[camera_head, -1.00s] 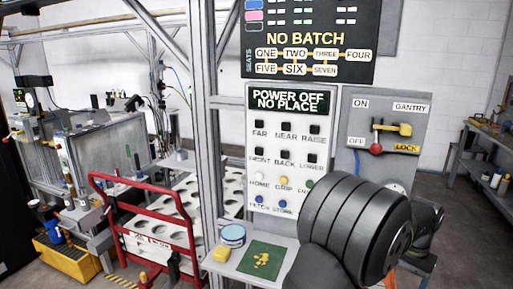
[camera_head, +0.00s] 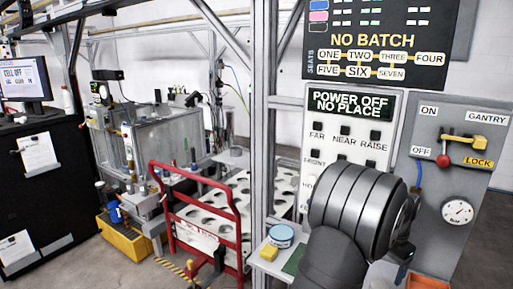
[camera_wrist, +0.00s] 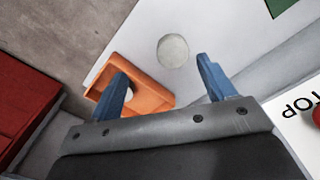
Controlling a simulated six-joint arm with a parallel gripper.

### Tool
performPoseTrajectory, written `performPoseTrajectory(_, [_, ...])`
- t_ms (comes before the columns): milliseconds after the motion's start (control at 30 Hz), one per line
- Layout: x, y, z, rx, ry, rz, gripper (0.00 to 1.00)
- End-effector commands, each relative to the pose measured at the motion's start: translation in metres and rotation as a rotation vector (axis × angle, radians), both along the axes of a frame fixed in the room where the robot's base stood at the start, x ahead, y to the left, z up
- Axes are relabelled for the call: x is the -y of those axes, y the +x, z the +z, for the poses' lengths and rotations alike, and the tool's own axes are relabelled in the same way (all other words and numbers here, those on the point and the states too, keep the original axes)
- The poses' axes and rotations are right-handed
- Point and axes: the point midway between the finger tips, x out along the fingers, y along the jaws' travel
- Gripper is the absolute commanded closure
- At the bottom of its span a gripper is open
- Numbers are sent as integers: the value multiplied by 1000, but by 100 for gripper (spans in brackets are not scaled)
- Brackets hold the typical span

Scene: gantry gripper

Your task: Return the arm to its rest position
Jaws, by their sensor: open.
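My arm (camera_head: 350,205) shows in the head view as dark grey rounded links in front of the lower part of the button panel (camera_head: 386,108). Its end points right and away, and the fingers cannot be made out there. In the wrist view my gripper (camera_wrist: 162,72) has two blue fingers spread wide apart with nothing between their tips. Beyond them lie an orange tray (camera_wrist: 143,71) with a pale round thing by the left finger, and a pale grey disc (camera_wrist: 173,51) on a white surface. The panel's display reads POWER OFF, NO PLACE.
The grey gantry switch box (camera_head: 460,190), with a yellow handle and red knob, stands right of my arm. A red cart frame (camera_head: 195,170) stands left. A monitor (camera_head: 24,80) reads CELL OFF.

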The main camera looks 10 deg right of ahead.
Motion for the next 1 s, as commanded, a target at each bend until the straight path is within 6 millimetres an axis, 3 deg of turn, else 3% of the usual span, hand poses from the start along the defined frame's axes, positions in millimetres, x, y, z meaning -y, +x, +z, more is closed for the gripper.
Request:
performPoseTrajectory(433, [-58,70,-6,-1,2,-23,24])
performPoseTrajectory(700, [-55,66,-61,-3,2,-27,24])
performPoseTrajectory(1000, [-55,66,-89,-1,1,-27,24])
